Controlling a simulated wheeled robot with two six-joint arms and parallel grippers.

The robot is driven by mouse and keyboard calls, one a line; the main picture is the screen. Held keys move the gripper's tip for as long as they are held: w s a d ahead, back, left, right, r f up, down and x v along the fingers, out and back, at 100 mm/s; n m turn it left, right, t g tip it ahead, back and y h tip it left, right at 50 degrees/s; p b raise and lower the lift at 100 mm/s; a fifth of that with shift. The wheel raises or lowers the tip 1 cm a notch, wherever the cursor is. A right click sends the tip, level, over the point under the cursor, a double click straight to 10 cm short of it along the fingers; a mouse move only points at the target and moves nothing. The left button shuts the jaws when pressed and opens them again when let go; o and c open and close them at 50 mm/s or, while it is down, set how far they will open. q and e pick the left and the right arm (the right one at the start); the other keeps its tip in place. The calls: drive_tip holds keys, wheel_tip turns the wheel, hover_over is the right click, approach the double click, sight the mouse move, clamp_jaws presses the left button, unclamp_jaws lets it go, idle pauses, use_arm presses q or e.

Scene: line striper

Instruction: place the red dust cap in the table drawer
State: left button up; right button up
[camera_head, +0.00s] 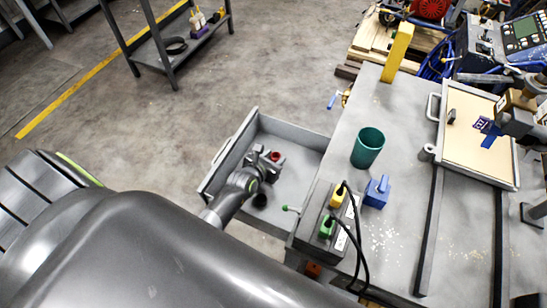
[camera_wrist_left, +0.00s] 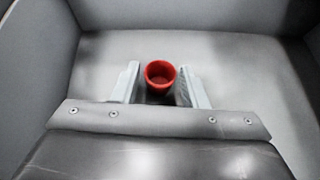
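The red dust cap (camera_head: 275,156) is inside the pulled-out grey table drawer (camera_head: 297,135), between the fingers of my left gripper (camera_head: 265,158). In the left wrist view the cap (camera_wrist_left: 160,74) is a round, hollow red cup with its opening toward the camera. The fingers of my left gripper (camera_wrist_left: 159,84) stand on both sides of it, with a narrow gap at each side, so the gripper looks open around the cap. The drawer's inner floor (camera_wrist_left: 240,60) shows around them. Whether the cap's underside touches the floor is hidden.
The grey table (camera_head: 400,130) adjoins the drawer on the right. On it are a green cup (camera_head: 368,147), a blue block (camera_head: 377,191), a dark box with cables (camera_head: 333,232) and a framed tan board (camera_head: 477,140). Open floor (camera_head: 230,75) lies beyond the drawer.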

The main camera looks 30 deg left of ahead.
use_arm(q)
drive_tip(key=shift+o, duration=0.9)
drive_tip(key=shift+r, duration=0.25)
drive_tip(key=p+v, duration=0.1)
drive_tip(key=v, duration=1.1)
drive_tip(key=shift+f, duration=0.1)
